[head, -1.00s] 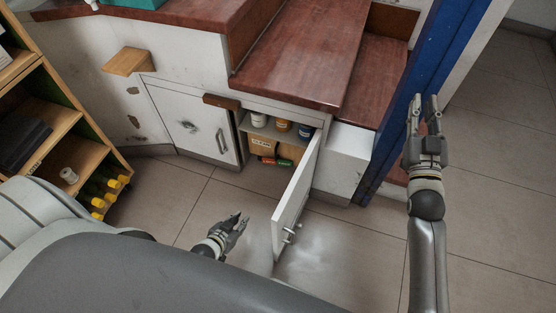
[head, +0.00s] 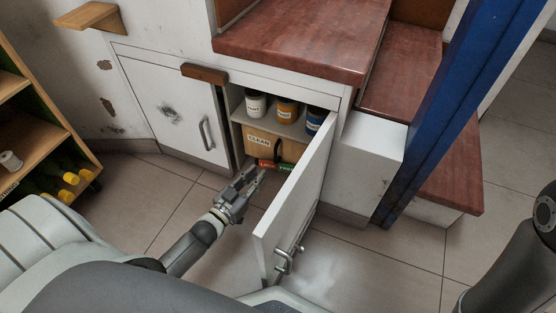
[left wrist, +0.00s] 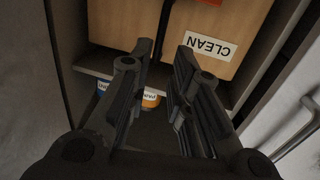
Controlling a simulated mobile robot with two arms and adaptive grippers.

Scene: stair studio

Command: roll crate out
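The wooden crate (head: 262,151) with a "CLEAN" label sits in the open cupboard, under a shelf. A dark upright strip, perhaps its handle, runs down its front. In the left wrist view, the crate front (left wrist: 120,22) and its label appear upside down. My left gripper (head: 256,177) is in front of the cupboard opening, low and left of the open door. Its two fingers (left wrist: 166,60) are apart with nothing between them, pointing at the crate front near the dark strip. Contact is not visible. My right gripper is outside the head view; only part of that arm shows.
The open white door (head: 299,195) stands right of my left gripper, its metal handle (head: 288,257) facing outward. Jars (head: 287,110) stand on the shelf above the crate. Red and green items (head: 266,164) show low at the crate. A closed cupboard door (head: 174,105) is left.

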